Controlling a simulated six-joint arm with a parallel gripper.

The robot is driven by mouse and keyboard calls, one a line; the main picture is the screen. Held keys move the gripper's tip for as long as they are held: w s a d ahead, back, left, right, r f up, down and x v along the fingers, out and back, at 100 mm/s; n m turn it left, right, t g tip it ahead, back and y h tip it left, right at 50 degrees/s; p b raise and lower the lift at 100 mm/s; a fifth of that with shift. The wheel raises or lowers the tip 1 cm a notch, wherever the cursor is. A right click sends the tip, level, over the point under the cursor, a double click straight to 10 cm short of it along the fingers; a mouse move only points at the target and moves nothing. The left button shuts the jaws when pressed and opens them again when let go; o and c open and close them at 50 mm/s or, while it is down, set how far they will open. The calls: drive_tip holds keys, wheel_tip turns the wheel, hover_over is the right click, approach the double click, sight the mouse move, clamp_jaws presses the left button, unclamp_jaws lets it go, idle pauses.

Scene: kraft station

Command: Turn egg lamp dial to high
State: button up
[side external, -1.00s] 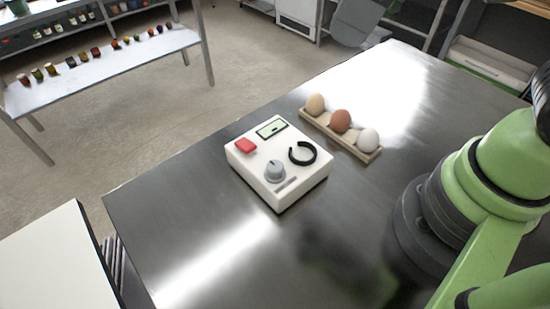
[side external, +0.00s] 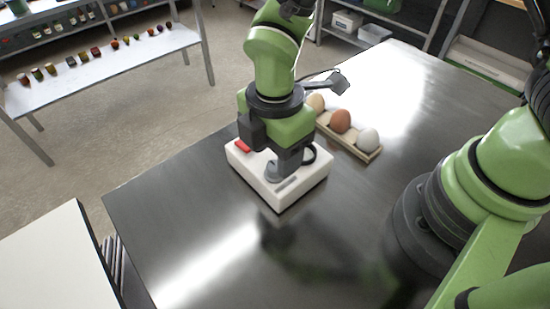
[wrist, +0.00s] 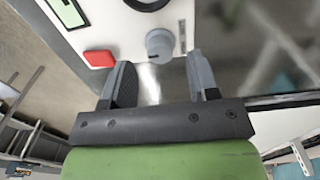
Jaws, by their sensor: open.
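The egg lamp is a white box (side external: 255,180) on the steel table. Its grey dial (wrist: 160,44) shows in the wrist view just beyond and between my open fingertips, with a dark pointer mark on it. In the side view the dial is mostly hidden by my gripper (side external: 283,168), which is over it, pointing down. The gripper also shows in the wrist view (wrist: 163,75), with its two fingers apart. I cannot tell whether a finger touches the dial. A red button (wrist: 99,59), a black ring (wrist: 147,3) and a pale green display (wrist: 68,12) are on the box top.
A wooden holder (side external: 352,149) with three eggs, one tan, one brown (side external: 340,121) and one white (side external: 368,139), stands close behind the box to the right. The table (side external: 190,215) is clear in front and to the left.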

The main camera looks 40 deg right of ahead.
sight(275, 170)
drive_tip(key=shift+f, duration=1.4)
drive_tip(key=c, duration=0.9)
drive_tip(key=shift+c, duration=0.2)
drive_tip(key=shift+m, duration=0.4)
drive_tip(key=m, duration=0.5)
drive_tip(key=shift+m, duration=0.3)
drive_tip(key=m, duration=0.5)
drive_tip(key=shift+m, duration=0.4)
